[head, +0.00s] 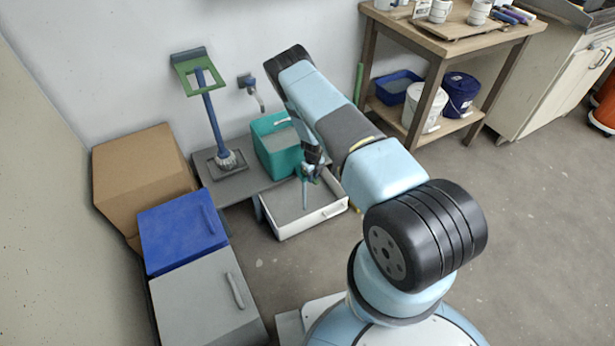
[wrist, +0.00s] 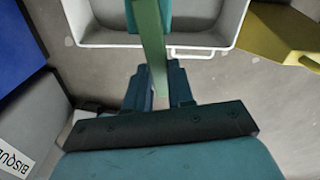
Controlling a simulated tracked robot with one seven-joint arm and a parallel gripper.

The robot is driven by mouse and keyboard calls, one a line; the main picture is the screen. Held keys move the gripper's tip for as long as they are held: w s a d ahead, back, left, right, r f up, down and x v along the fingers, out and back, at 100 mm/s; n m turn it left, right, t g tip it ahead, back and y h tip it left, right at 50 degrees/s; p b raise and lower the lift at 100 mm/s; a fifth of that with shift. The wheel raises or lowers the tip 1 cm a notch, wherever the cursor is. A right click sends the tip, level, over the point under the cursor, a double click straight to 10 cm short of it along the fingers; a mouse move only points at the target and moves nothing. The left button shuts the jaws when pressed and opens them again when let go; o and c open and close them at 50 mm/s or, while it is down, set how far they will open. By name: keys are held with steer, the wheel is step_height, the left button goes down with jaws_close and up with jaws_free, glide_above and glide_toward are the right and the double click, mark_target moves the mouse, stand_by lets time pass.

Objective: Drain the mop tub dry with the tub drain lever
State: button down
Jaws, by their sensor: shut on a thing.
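A teal tub (head: 272,156) with grey contents stands against the wall on a low grey platform; I take it for the mop tub. My gripper (head: 311,172) is in front of the tub's right side, above an open white drawer (head: 333,209). In the wrist view my gripper (wrist: 160,92) is shut on a flat green bar (wrist: 151,45). The bar reaches forward over the white drawer, with a teal part (wrist: 133,17) around its far end. I cannot tell whether this bar is the drain lever. My arm hides part of the tub's right side.
A blue-handled brush (head: 212,120) stands on a grey tray left of the tub. A grey tap (head: 247,82) is on the wall above. Blue (head: 180,236) and grey boxes and a cardboard box (head: 140,170) line the left. A wooden bench (head: 432,55) stands right. Floor between is clear.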

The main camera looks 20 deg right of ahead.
steer(key=shift+w+a+r+m, duration=0.1)
steer(key=shift+a+m, duration=0.2)
steer(key=shift+m, duration=0.4)
steer(key=shift+w+a, duration=0.1)
steer(key=shift+w, duration=0.05)
steer(key=c, duration=1.3)
jaws_free()
steer(key=shift+c, duration=0.2)
steer(key=o, duration=0.4)
steer(key=shift+s, duration=0.2)
step_height(320, 180, up, 14)
steer(key=shift+f, duration=0.25)
